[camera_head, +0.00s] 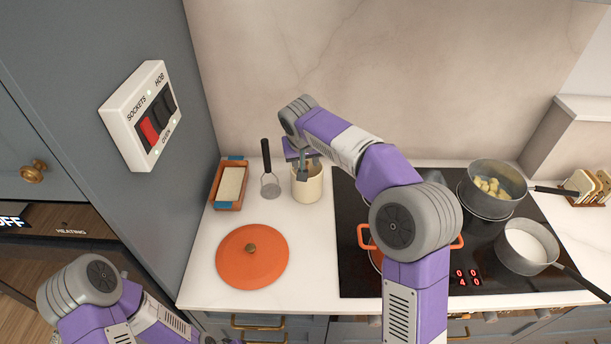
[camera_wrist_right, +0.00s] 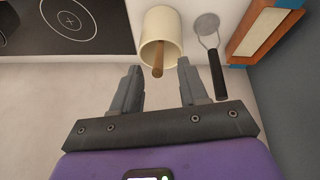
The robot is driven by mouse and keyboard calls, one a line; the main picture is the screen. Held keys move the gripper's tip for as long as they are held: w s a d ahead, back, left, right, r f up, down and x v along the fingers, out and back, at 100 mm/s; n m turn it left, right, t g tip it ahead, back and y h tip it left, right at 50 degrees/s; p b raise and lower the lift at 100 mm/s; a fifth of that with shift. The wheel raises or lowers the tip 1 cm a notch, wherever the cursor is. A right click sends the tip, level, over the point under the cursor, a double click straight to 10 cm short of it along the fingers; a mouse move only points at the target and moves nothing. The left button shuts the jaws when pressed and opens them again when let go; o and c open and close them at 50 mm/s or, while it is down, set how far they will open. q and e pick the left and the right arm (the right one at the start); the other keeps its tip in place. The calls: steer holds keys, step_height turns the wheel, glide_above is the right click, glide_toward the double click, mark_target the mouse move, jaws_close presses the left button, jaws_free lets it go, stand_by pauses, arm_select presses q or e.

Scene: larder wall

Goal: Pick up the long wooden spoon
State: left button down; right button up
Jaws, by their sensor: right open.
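The long wooden spoon (camera_wrist_right: 158,60) stands in a cream crock (camera_head: 307,186), which also shows in the right wrist view (camera_wrist_right: 153,24). Only its brown handle shows, rising from the crock's mouth; its lower part is hidden inside. In the head view I cannot make the spoon out behind my right gripper (camera_head: 307,170). That gripper is open and empty at the crock's top. In the right wrist view the handle end appears between its two fingertips (camera_wrist_right: 159,66), with a gap on each side. My left arm shows at the lower left, but its gripper is out of view.
A black-handled masher (camera_head: 267,170) and a terracotta tray with a pale block (camera_head: 219,201) are left of the crock. An orange lid (camera_head: 252,257) lies in front. The black hob (camera_head: 352,205) with pans is to the right. A wall stands behind.

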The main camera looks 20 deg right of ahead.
steer(key=x, duration=0.7)
steer(key=shift+w+d, duration=0.25)
steer(key=shift+w, duration=0.25)
jaws_close()
